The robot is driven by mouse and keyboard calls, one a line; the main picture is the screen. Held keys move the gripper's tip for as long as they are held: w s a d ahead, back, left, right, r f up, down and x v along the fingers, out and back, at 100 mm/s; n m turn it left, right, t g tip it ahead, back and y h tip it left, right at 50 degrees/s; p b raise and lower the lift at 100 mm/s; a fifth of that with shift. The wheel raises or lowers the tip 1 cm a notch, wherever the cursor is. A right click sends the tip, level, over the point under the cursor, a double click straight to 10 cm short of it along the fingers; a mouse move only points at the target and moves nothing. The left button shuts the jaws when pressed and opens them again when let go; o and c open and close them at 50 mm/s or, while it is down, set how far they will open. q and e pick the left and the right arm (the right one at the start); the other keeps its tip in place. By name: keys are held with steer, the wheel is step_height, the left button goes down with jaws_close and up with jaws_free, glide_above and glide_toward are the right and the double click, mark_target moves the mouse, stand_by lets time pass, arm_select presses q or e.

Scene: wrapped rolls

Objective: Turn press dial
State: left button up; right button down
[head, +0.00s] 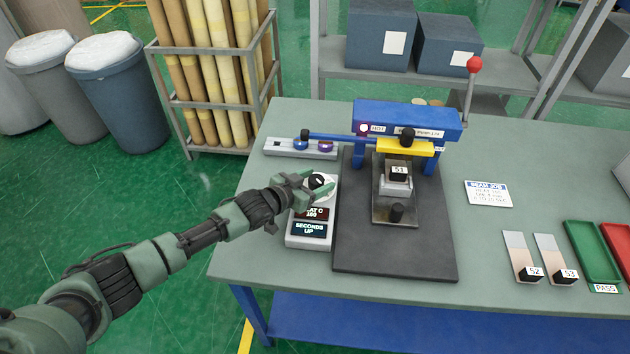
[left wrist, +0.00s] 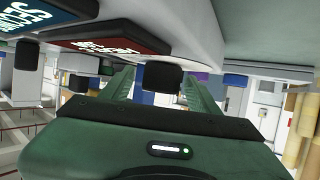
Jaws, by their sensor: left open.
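The white control box (head: 310,243) stands on the bench left of the press. It has a dial (head: 318,182) at its top end, a dark red display (head: 314,213) and a dark display reading SECONDS UP (head: 310,229). My left gripper (head: 304,187) is at the dial with its green fingers on either side, open. In the left wrist view a black knob (left wrist: 162,76) shows between the open fingers; contact cannot be told. The blue press (head: 385,115) has a yellow bar and a red-ball lever (head: 474,66). My right gripper is not in view.
A block marked 51 (head: 399,172) sits on the press's plate. A small rail with coloured knobs (head: 300,148) lies behind the box. Strips marked 52 (head: 521,254) and 53 (head: 553,252), a label card (head: 488,193) and a green PASS tray (head: 592,250) lie at right.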

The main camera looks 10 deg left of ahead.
mark_target(312, 183)
arm_select(q)
steer(key=shift+s+a+r, duration=0.1)
steer(key=shift+s+a, duration=0.25)
steer(key=shift+s, duration=0.1)
steer(key=shift+b+v, duration=0.5)
steer(key=shift+v, duration=2.85)
steer(key=shift+d+r, duration=0.1)
